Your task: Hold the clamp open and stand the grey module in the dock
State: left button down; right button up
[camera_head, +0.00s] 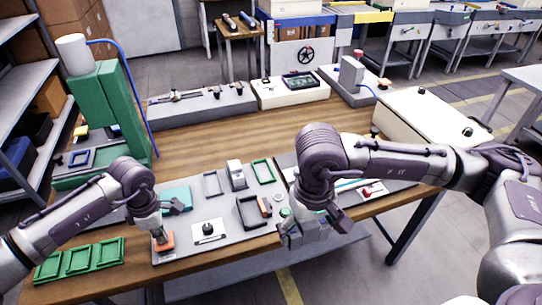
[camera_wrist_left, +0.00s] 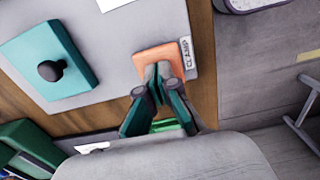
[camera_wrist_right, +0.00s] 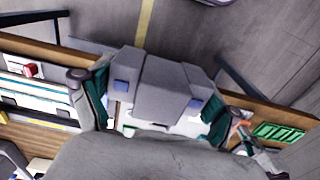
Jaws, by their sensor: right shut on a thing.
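The orange pad labelled CLAMP (camera_wrist_left: 175,62) lies on the grey work board. My left gripper (camera_wrist_left: 158,76) has its fingertips together on or just above this pad; contact is hard to tell. The pad also shows in the head view (camera_head: 163,241) under the left gripper (camera_head: 158,234). My right gripper (camera_head: 308,228) is shut on the grey module (camera_wrist_right: 165,88), a blocky piece with small blue patches, held above the board's right front edge. A dark frame (camera_head: 250,212) with an orange piece beside it lies mid-board; I cannot tell whether it is the dock.
A white plate with a black knob (camera_head: 208,232) and a teal block (camera_head: 177,196) lie near the left gripper. Other frames (camera_head: 213,185) and an upright grey piece (camera_head: 236,174) stand behind. Green trays (camera_head: 80,260) lie front left. A green column (camera_head: 105,115) stands at left. The table's middle is clear.

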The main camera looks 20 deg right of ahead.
pick_arm(q)
jog(key=shift+f, duration=0.1)
pick_arm(e)
jog(key=w+a+f+m, duration=0.3)
jog(key=w+a+m, duration=0.1)
jog(key=w+m, duration=0.6)
jog(key=m, duration=0.8)
send_over(251, 213)
notch_tip(251, 213, down, 4)
jog(key=shift+s+f, duration=0.1)
jog(key=shift+f, duration=1.9)
jog(key=shift+f, duration=1.35)
jog(key=o, duration=1)
notch_tip(251, 213, up, 12)
jog(key=shift+r, duration=0.1)
